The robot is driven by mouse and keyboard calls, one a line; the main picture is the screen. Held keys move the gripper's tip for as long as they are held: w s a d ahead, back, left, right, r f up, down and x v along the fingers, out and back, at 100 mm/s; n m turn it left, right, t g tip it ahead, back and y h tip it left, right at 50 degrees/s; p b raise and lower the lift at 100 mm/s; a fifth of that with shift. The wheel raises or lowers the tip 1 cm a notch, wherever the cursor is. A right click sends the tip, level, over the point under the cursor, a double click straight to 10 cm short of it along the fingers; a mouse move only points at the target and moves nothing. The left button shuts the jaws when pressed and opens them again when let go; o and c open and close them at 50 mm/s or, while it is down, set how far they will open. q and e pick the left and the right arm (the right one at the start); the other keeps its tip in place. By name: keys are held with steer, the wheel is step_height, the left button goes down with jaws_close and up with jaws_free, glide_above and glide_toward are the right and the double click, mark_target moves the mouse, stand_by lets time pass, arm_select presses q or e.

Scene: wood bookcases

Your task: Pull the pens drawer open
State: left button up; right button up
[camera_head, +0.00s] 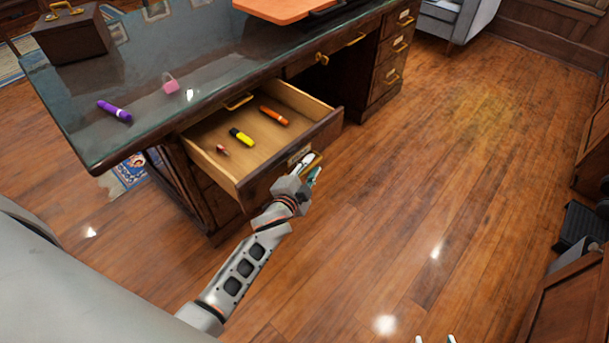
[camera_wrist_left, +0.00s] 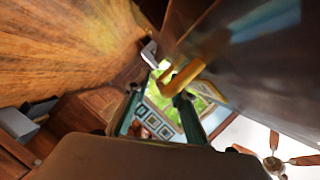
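The pens drawer (camera_head: 230,170) stands well out from the dark desk. Inside lie an orange marker (camera_head: 273,116), a yellow marker (camera_head: 241,138) and a small red item (camera_head: 222,150). My left gripper (camera_head: 315,173) is at the gold handle (camera_head: 312,160) on the drawer front. In the left wrist view, the handle (camera_wrist_left: 188,74) lies near the tips of the left gripper (camera_wrist_left: 160,98), close to the right-hand finger. A gap shows between the fingers. Only two pale fingertips of my right gripper (camera_head: 435,339) show at the bottom edge, apart and empty.
A purple marker (camera_head: 114,110) and a pink padlock (camera_head: 170,84) lie on the glossy desk top (camera_head: 75,100). A brown box (camera_head: 74,35) stands at its far left. The wood floor (camera_head: 410,190) right of the drawer is clear. A dark wood cabinet (camera_head: 570,305) stands at the right.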

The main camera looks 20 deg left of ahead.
arm_select(q)
steer(key=v, duration=1.1)
steer(key=shift+s, duration=0.25)
arm_select(e)
steer(key=shift+w+r, duration=0.1)
arm_select(q)
steer(key=s+d+n+g+h+p, duration=0.2)
steer(key=s+n+g+p, duration=0.3)
steer(key=s, duration=1.9)
steer(key=f+n+p, duration=0.1)
steer(key=n+p, duration=0.1)
steer(key=p, duration=0.2)
steer(key=shift+h+p, duration=0.3)
steer(key=shift+p, duration=0.1)
arm_select(e)
steer(key=shift+m, duration=0.4)
steer(key=r, duration=0.3)
steer(key=s+r, duration=0.1)
steer(key=r, duration=0.1)
steer(key=shift+s+a, duration=0.1)
steer(key=shift+a, duration=0.2)
steer(key=shift+r, duration=0.15)
steer(key=shift+c, duration=0.5)
